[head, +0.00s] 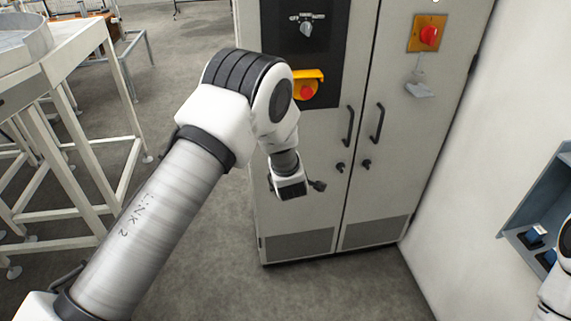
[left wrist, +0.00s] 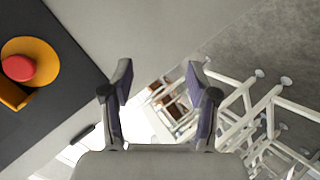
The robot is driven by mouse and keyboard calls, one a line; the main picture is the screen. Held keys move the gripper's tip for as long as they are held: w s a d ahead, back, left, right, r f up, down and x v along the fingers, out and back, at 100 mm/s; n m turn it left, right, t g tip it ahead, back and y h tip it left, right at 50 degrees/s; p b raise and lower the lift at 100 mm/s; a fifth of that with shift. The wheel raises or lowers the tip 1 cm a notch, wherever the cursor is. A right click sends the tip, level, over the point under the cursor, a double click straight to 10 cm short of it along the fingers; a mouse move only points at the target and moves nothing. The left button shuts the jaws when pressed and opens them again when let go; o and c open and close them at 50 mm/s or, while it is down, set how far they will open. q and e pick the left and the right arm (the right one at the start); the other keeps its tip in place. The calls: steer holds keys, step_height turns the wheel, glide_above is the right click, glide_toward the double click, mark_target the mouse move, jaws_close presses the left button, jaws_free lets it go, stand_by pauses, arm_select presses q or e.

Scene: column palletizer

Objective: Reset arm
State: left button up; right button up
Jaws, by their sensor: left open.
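My left arm comes in from the left in the head view and bends in front of the grey cabinet (head: 300,140). My right gripper is not in view; only a white piece of my right arm shows at the right edge of the head view.
The cabinet carries a red button on a yellow mount (head: 306,91), also in the left wrist view (left wrist: 18,68), a rotary switch (head: 306,26), a red knob on an orange plate (head: 428,36) and black handles (head: 377,123). White frames (head: 70,165) stand left. A blue-grey wall box (head: 530,205) is right.

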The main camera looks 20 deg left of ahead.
arm_select(q)
steer(key=s+a+f+m+g+h, duration=0.15)
steer(key=s+f+m+g, duration=0.4)
steer(key=s+f, duration=1.5)
steer(key=s+d+m+g+h, duration=0.2)
steer(key=s+m, duration=0.4)
steer(key=s, duration=0.6)
steer(key=s+d+m+g+h, duration=0.2)
steer(key=s+m, duration=0.4)
steer(key=s, duration=0.6)
steer(key=shift+s+d+r+g, duration=0.2)
steer(key=shift+d+g, duration=0.45)
steer(key=shift+d, duration=0.5)
steer(key=shift+h, duration=0.25)
